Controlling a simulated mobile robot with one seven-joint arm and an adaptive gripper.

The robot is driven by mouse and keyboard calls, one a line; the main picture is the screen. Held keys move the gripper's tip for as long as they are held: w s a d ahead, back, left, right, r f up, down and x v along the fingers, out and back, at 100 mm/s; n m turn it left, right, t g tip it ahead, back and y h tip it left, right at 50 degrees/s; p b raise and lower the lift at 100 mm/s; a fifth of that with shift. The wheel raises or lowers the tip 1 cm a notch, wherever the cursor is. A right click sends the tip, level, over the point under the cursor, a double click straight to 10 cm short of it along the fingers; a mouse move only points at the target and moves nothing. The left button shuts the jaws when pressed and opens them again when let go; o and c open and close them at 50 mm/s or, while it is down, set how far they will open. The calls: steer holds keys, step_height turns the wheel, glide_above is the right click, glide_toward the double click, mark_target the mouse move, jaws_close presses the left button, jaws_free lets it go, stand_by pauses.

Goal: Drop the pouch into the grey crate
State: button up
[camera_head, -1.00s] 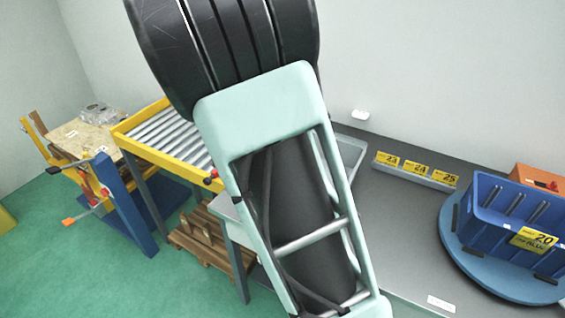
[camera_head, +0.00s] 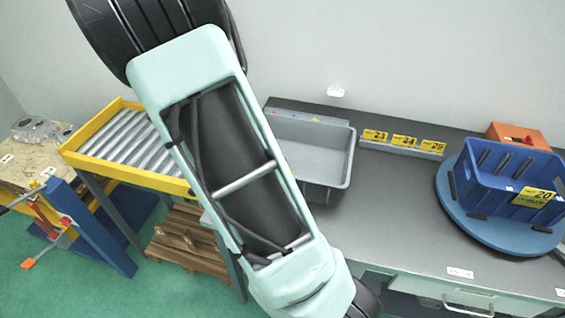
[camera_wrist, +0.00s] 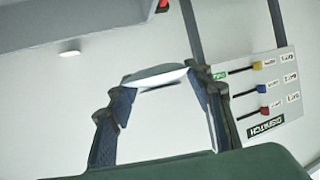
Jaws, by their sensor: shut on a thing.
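The grey crate (camera_head: 318,136) stands at the left end of the dark worktop in the head view. It is open at the top, and my arm hides its left part. The floor that shows inside it is bare. In the wrist view my gripper (camera_wrist: 157,82) is shut on a pale, whitish pouch (camera_wrist: 154,75), held between the two fingertips. The pouch is seen nearly edge-on against a light wall. My gripper and the pouch do not show in the head view, so their distance from the crate cannot be told.
A blue bin (camera_head: 500,185) sits on a round blue turntable (camera_head: 447,215) at right, with an orange box (camera_head: 515,134) behind. Yellow number labels (camera_head: 404,142) line the worktop's back. A yellow-framed roller conveyor (camera_head: 125,135) is at left. The worktop between crate and turntable is clear.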

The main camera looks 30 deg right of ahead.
steer(key=s+d+f+m+g+h, duration=0.2)
steer(key=s+d+f+m+g, duration=0.15)
steer(key=d, duration=0.35)
steer(key=s+d+f+m+g+h, duration=0.2)
steer(key=s+d+m+h, duration=0.15)
steer(key=d, duration=0.35)
step_height(320, 180, down, 6)
steer(key=b, duration=0.5)
steer(key=shift+s+a+n+b, duration=0.15)
steer(key=shift+s+n+b, duration=0.15)
steer(key=shift+s, duration=0.05)
steer(key=shift+t+y, duration=0.25)
steer(key=o, duration=1.4)
steer(key=shift+f, duration=0.1)
steer(key=shift+a, duration=0.1)
steer(key=v, duration=1.2)
